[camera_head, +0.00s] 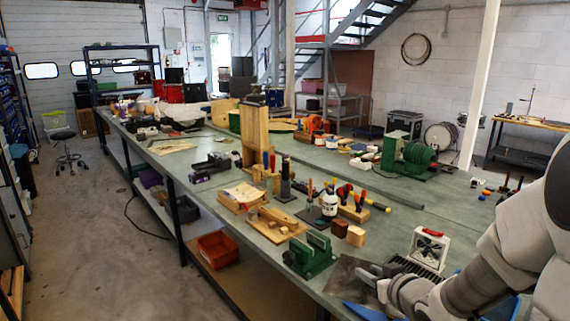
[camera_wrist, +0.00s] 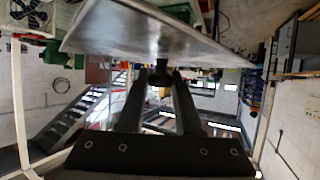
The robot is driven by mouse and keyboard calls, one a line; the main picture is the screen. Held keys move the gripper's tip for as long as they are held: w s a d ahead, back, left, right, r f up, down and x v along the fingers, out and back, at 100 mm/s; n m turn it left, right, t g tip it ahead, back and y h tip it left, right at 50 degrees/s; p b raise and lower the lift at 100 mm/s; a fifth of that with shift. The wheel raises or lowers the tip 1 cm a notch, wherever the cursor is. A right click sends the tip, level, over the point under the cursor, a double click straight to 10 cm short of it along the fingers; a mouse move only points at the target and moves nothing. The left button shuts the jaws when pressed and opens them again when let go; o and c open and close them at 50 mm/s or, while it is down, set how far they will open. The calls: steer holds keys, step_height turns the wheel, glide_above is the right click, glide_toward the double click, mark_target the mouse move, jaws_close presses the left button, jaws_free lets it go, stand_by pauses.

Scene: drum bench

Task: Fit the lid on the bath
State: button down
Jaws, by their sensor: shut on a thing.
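The lid is a flat grey metal plate (camera_wrist: 150,32) with a small dark knob (camera_wrist: 160,78) in the wrist view. My gripper (camera_wrist: 161,84) is shut on that knob, one finger on each side. In the head view the lid (camera_head: 346,274) is a dull grey sheet near the bench's front edge, beside my gripper (camera_head: 368,273). It looks tilted in the wrist view. I cannot make out the bath for certain; blue parts (camera_head: 363,311) show low beside and beneath my arm, which hides most of that area.
A green vice-like block (camera_head: 310,256) stands just left of the lid. A white fan box with a red handle (camera_head: 429,248) stands behind my gripper. Wooden blocks (camera_head: 356,236) and tools crowd the bench (camera_head: 340,170) farther back.

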mark_target(346, 283)
steer(key=shift+n+y, duration=0.4)
steer(key=a, duration=0.5)
steer(key=shift+s+a, duration=0.1)
steer(key=shift+a, duration=0.05)
steer(key=shift+w+a+f, duration=0.3)
steer(key=shift+a+f, duration=0.1)
steer(key=shift+f, duration=0.05)
steer(key=shift+m+h, duration=0.7)
steer(key=shift+h, duration=0.1)
steer(key=f, duration=0.1)
steer(key=w+f, duration=0.1)
steer(key=f, duration=0.2)
steer(key=shift+w+a, duration=0.25)
step_height(346, 283, down, 6)
steer(key=d+m+h, duration=0.1)
steer(key=m+h, duration=0.1)
steer(key=shift+d, duration=0.2)
